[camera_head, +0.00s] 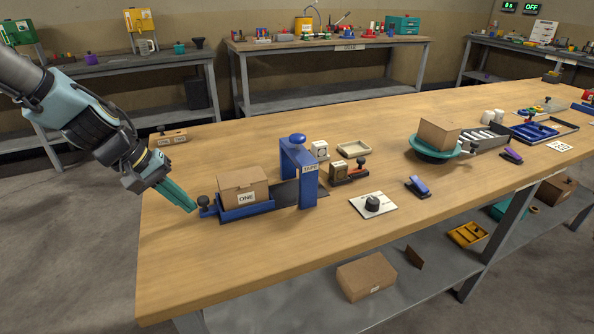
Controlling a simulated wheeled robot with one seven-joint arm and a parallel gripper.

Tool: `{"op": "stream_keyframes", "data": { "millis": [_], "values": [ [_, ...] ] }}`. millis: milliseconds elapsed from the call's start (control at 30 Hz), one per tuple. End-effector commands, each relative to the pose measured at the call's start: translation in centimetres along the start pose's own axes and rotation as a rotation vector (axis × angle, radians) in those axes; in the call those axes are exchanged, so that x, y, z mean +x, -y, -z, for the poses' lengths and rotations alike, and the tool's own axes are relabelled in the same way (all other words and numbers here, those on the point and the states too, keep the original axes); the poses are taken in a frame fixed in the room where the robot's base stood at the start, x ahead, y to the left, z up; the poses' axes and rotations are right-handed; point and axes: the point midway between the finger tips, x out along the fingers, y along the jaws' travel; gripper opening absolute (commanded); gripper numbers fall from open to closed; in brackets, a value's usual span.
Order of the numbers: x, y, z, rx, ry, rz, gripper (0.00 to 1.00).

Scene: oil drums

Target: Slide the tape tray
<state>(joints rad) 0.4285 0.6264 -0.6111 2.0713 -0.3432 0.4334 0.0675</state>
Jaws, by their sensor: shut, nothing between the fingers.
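The blue tape tray (235,213) sits at the left end of the wooden table, on a dark track (285,192). A cardboard box (240,186) labelled ONE stands in the tray. A blue arch (307,180) labelled TAPE, with a round blue knob on top, spans the track to the right of the tray. A black knob (204,201) sticks up at the tray's left end. My gripper (192,208) is shut and empty, pointing down and right. Its teal fingertips are just left of the black knob; I cannot tell if they touch it.
A white plate with a black dial (373,204) and a purple-topped clamp (418,187) lie right of the arch. A teal bowl (431,150) holding a cardboard box stands farther right. A small wooden block (167,136) lies at the back left. The table's front left is clear.

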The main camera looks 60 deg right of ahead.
Motion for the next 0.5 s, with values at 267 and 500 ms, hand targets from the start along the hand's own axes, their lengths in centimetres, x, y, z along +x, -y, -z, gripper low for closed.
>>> {"op": "stream_keyframes", "data": {
  "millis": [267,500],
  "values": [
    [0.10,0.05,-0.01,0.000,0.000,0.000,0.00],
    [0.35,-0.42,-0.02,0.001,0.001,0.000,0.00]
  ]
}}
